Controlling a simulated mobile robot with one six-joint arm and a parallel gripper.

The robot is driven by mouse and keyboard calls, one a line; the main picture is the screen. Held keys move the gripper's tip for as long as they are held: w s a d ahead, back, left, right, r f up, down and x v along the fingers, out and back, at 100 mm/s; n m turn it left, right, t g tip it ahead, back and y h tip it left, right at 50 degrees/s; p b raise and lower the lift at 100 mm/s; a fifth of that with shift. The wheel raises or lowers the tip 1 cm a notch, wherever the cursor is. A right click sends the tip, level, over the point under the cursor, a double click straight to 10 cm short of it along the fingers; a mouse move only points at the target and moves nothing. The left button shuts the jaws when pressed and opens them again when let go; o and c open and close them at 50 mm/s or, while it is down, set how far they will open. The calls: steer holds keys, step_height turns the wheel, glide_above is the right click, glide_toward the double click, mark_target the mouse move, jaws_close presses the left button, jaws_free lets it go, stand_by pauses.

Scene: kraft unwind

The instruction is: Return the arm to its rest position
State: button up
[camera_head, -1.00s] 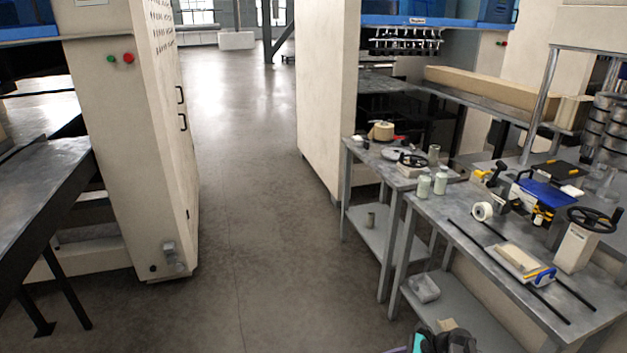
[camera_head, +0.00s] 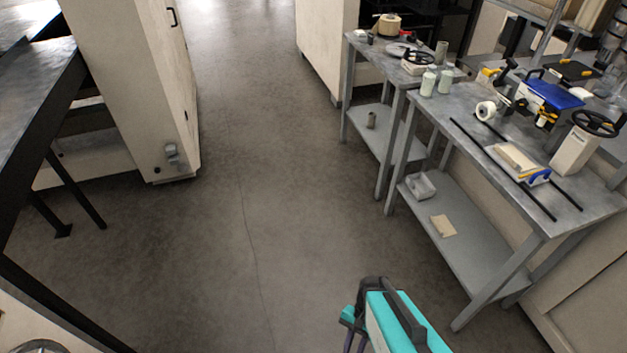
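Part of my arm, teal and white with black pieces, shows at the bottom of the head view, right of centre. It is over the floor (camera_head: 300,290), left of the near workbench's lower shelf (camera_head: 470,255), and appears clear of the bench legs. The rest of the arm is cut off by the bottom edge. No gripper fingers can be made out, so I cannot see whether anything is held.
A near workbench (camera_head: 440,105) on the right holds a white tape roll (camera_head: 485,110), a blue-topped device (camera_head: 553,95), black rods and a handwheel. A smaller table (camera_head: 372,52) stands behind it. A pale machine cabinet (camera_head: 135,90) is on the left. The aisle between is clear.

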steer(key=shift+s+d+f+n+h, duration=0.1)
steer(key=shift+d+n+h, duration=0.3)
steer(key=shift+d+n, duration=0.65)
steer(key=shift+s+d+n+h, duration=0.1)
steer(key=shift+d+n+h, duration=0.4)
steer(key=shift+n, duration=0.9)
steer(key=shift+s+d+f+n+h, duration=0.1)
steer(key=shift+d+n+h, duration=0.2)
steer(key=shift+d+n, duration=0.8)
steer(key=shift+a+r, duration=0.1)
steer(key=shift+a, duration=0.05)
